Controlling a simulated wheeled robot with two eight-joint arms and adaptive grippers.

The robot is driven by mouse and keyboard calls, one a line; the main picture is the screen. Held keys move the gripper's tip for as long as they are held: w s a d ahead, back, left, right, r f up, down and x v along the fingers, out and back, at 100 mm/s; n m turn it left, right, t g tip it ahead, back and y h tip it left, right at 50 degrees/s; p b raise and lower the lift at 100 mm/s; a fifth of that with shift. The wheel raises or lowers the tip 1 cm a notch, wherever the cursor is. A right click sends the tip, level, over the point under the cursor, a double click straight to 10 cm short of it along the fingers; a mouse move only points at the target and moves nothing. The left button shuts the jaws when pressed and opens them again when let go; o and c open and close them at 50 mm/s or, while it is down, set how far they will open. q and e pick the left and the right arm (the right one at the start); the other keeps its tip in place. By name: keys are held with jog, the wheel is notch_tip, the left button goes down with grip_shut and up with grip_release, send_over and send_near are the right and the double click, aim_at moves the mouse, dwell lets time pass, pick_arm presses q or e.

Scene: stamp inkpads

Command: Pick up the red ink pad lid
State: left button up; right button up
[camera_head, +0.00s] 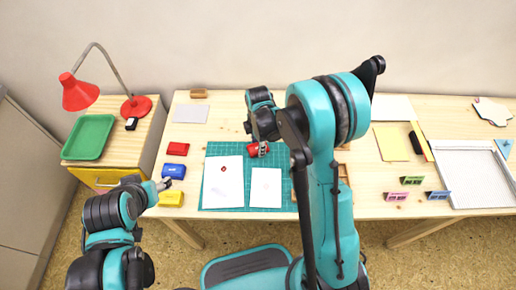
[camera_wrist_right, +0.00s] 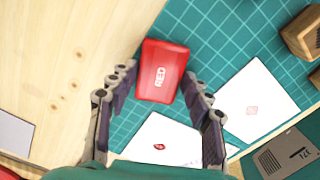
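The red ink pad lid (camera_wrist_right: 164,70), marked "RED", lies on the green cutting mat. In the head view it is a small red shape (camera_head: 264,146) at the mat's upper middle, partly hidden by my right gripper (camera_head: 257,150). In the right wrist view my right gripper (camera_wrist_right: 160,74) is open, one fingertip on each side of the lid. A narrow gap shows on the left; contact on the right cannot be told. A red ink pad (camera_head: 178,149) lies left of the mat. My left gripper (camera_head: 164,184) is near the blue ink pad, too small to read its opening.
A blue ink pad (camera_head: 173,171) and a yellow one (camera_head: 171,198) stand left of the mat (camera_head: 244,203). Two white papers (camera_head: 222,187) (camera_head: 265,190) lie on the mat. Wooden blocks (camera_wrist_right: 302,34) and a grey device (camera_wrist_right: 290,156) are nearby. My right arm hides the table's middle.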

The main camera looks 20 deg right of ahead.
jog(key=shift+c, duration=0.9)
